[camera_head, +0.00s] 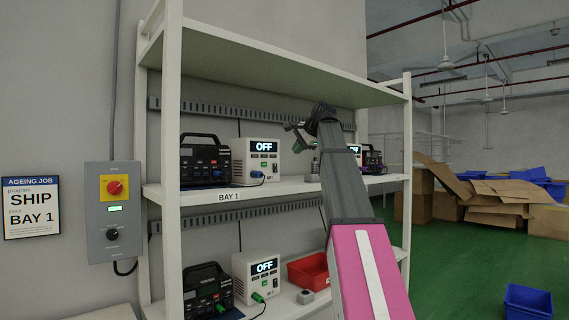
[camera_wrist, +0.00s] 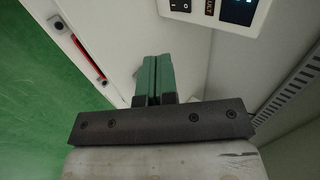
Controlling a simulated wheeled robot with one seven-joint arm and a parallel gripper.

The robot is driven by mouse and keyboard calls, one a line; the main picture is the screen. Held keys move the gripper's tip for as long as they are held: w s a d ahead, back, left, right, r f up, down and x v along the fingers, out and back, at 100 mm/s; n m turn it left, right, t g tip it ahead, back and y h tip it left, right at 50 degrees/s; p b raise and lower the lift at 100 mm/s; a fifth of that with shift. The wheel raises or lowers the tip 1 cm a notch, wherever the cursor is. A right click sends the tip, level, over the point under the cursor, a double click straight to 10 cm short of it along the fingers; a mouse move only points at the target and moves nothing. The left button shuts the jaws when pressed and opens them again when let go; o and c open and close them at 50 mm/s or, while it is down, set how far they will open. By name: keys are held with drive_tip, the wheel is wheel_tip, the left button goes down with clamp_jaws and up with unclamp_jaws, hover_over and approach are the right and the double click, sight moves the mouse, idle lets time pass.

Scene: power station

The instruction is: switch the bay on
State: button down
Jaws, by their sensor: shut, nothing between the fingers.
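The upper shelf carries the label BAY 1 (camera_head: 229,196). On it stand a black power station (camera_head: 204,163) and a white box (camera_head: 257,160) whose display reads OFF. A blue plug sits at the white box's front. In the wrist view a white box (camera_wrist: 205,10) at the top edge shows a black rocker switch (camera_wrist: 180,5), the word FAULT and part of a lit display. My gripper (camera_head: 294,132) is just right of the white box, above the shelf. Its green fingers (camera_wrist: 152,75) are together and empty, apart from the box in the wrist view.
A wall control box (camera_head: 113,212) has a red rotary switch (camera_head: 115,187) and a black knob. A sign (camera_head: 31,208) reads SHIP, BAY 1. The lower shelf holds another power station (camera_head: 207,290), another OFF box (camera_head: 257,277) and a red bin (camera_head: 308,270). Shelf posts flank the bays.

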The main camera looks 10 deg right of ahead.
drive_tip(key=shift+s+d+f+t+y, duration=0.15)
drive_tip(key=shift+s+f+t, duration=0.15)
drive_tip(key=shift+f, duration=0.1)
drive_tip(key=shift+s+d+f+t+y, duration=0.1)
drive_tip(key=shift+s+f+t+y, duration=0.1)
drive_tip(key=shift+f+t, duration=0.15)
drive_tip(key=shift+w+f, duration=0.1)
approach(276, 171)
drive_tip(key=f, duration=0.2)
drive_tip(key=w+f, duration=0.1)
drive_tip(key=shift+w+a+f, duration=0.1)
drive_tip(key=shift+a+f, duration=0.05)
drive_tip(key=shift+a, duration=0.2)
drive_tip(key=w, duration=0.1)
drive_tip(key=w+a, duration=0.1)
drive_tip(key=w, duration=0.1)
drive_tip(key=shift+a+f, duration=0.3)
drive_tip(key=shift+f, duration=0.05)
drive_tip(key=shift+w+a+f, duration=0.1)
drive_tip(key=shift+w+a, duration=0.25)
drive_tip(key=shift+w, duration=0.05)
drive_tip(key=shift+w+f, duration=0.1)
